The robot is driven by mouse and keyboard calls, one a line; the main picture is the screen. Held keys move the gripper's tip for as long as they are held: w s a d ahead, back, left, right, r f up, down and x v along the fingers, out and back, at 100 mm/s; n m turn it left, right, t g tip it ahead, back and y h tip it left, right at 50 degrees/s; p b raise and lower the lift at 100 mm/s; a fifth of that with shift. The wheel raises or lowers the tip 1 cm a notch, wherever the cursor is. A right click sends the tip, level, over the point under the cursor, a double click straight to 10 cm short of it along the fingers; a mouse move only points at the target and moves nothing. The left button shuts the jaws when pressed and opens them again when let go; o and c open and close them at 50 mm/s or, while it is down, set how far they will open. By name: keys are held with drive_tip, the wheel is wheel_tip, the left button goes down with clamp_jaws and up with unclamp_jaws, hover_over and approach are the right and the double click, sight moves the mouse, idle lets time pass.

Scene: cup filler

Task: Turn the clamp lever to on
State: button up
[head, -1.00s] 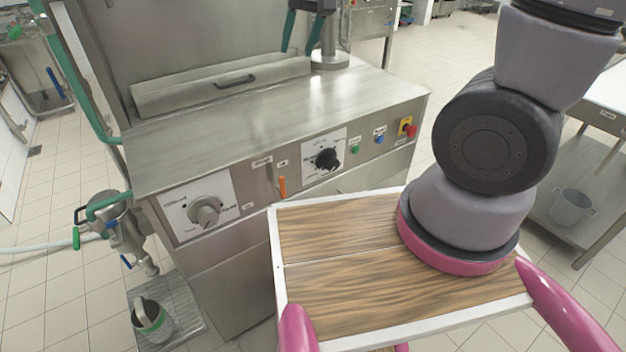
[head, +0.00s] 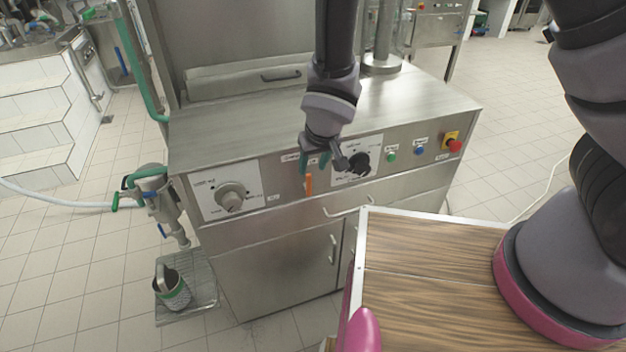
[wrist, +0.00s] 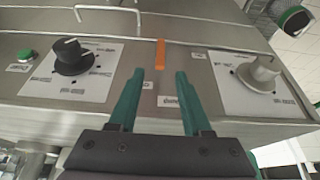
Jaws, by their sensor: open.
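The clamp lever, a small orange lever (head: 308,184) on the machine's front panel, hangs pointing down between the grey knob and the black knob. In the wrist view the orange lever (wrist: 160,54) lies just beyond the fingertips, roughly centred between them. My gripper (head: 314,164) is open, its green fingers just above the lever in the head view. In the wrist view my gripper (wrist: 159,77) has a finger on each side with nothing between them. Whether a finger touches the lever cannot be told. The small labels around it are too small to read.
A grey knob (head: 232,197) is left of the lever and a black knob (head: 359,163) right of it, close to my gripper. Green and blue buttons and a red emergency knob (head: 455,146) sit further right. A drawer handle (head: 347,208) projects below.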

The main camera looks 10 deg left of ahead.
sight(309, 177)
drive_tip(key=x, duration=0.8)
drive_tip(key=shift+f, duration=0.15)
clamp_jaws()
